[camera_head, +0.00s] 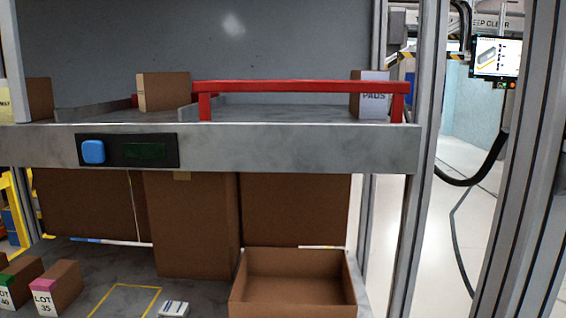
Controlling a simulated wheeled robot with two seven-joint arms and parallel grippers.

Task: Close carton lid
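An open-topped brown carton (291,306) stands on the lower surface at the bottom of the view, right of centre. Its inside looks empty, and its lower front is cut off by the picture edge. I cannot make out a lid on it. A tall brown carton (192,225) stands behind and to its left, under the shelf, with a small tan patch near its top. Which carton the task means is not clear. Neither of my grippers is in view.
A grey shelf (300,147) with a red rail (300,87) and a blue button (93,152) crosses above the cartons. Small lot boxes (57,288) stand at lower left. A yellow outlined area (124,289) and small white box (173,309) lie between.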

